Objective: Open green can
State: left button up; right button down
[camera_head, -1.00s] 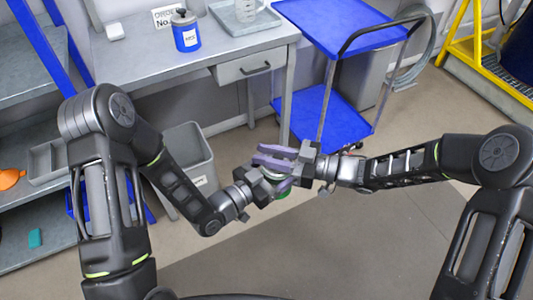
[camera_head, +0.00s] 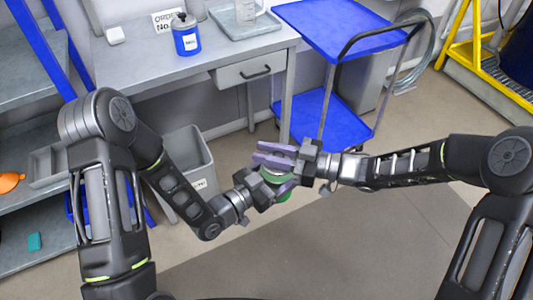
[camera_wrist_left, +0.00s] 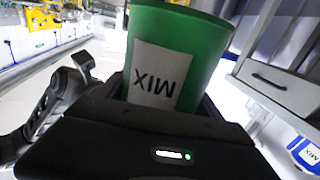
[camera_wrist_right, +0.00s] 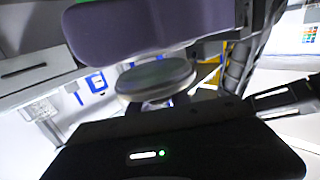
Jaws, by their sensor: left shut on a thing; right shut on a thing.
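The green can (camera_wrist_left: 177,55) fills the left wrist view, with a white label reading MIX upside down. In the head view the can (camera_head: 285,196) is mostly hidden by the grippers. My left gripper (camera_head: 272,188) is shut around its side. My right gripper (camera_head: 274,158) is just above, its purple fingers shut over the can's top. In the right wrist view a round grey metallic lid (camera_wrist_right: 155,80) shows below a purple finger. The grip point is hidden, and I cannot tell whether the lid is clear of the rim.
A blue jar (camera_head: 186,36) and a grey tray (camera_head: 262,28) with a clear beaker stand on the workbench (camera_head: 135,75). A blue trolley (camera_head: 335,25) stands behind the grippers. A grey bin (camera_head: 190,150) is behind my left arm. The floor in front is clear.

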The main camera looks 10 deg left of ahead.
jog(key=shift+r, duration=0.15)
jog(key=shift+r, duration=1.9)
pick_arm(q)
jog(key=shift+a+r, duration=0.1)
